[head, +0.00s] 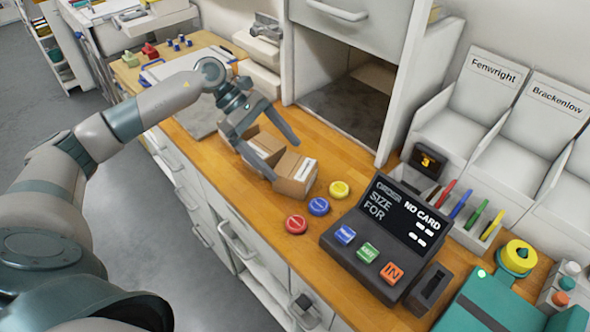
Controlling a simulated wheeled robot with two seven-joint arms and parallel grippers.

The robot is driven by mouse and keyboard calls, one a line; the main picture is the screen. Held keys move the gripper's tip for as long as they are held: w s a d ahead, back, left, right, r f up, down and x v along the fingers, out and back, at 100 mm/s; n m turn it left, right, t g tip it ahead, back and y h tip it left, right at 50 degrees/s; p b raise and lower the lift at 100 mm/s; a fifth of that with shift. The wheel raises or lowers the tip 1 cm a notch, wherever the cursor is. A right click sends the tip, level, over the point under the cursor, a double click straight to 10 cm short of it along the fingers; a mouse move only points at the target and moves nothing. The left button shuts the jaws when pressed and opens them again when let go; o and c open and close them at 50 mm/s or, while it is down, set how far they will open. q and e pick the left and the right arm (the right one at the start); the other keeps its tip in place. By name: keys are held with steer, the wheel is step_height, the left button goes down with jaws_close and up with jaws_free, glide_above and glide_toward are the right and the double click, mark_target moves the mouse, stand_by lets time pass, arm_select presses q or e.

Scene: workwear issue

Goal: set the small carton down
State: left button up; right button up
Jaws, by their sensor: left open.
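My left gripper (284,160) is open, reaching down over the wooden counter (345,165) with its fingers spread. A small brown carton (296,180) with a white label on top sits on the counter just at the right of the fingertips. Another piece of brown carton (262,146) shows between the fingers, partly hidden by them; I cannot tell whether it is a separate box. I cannot tell whether either finger touches cardboard. My right gripper is not in view.
Red (296,224), blue (319,206) and yellow (339,189) round buttons lie near the carton. A dark order console (375,240) stands to their right. An open cabinet bay (345,105) is behind, and labelled white bins (485,95) stand at the right.

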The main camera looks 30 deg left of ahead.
mark_target(294, 166)
arm_select(q)
steer(key=p+x, duration=0.1)
steer(key=x, duration=0.2)
steer(key=shift+d+f, duration=0.1)
steer(key=shift+d, duration=0.2)
steer(key=shift+w+d+f, duration=0.1)
steer(key=shift+d+f, duration=0.05)
steer(key=shift+f, duration=0.15)
steer(key=shift+d+f+p, duration=0.15)
steer(key=shift+d+p, duration=0.3)
steer(key=shift+p, duration=0.3)
steer(key=p+x, duration=0.2)
steer(key=x, duration=0.1)
steer(key=shift+w+d+f, duration=0.1)
steer(key=shift+w+d, duration=0.05)
steer(key=shift+d, duration=0.15)
steer(key=shift+d+f+p, duration=0.2)
steer(key=shift+f+p, duration=0.1)
steer(key=shift+f, duration=0.05)
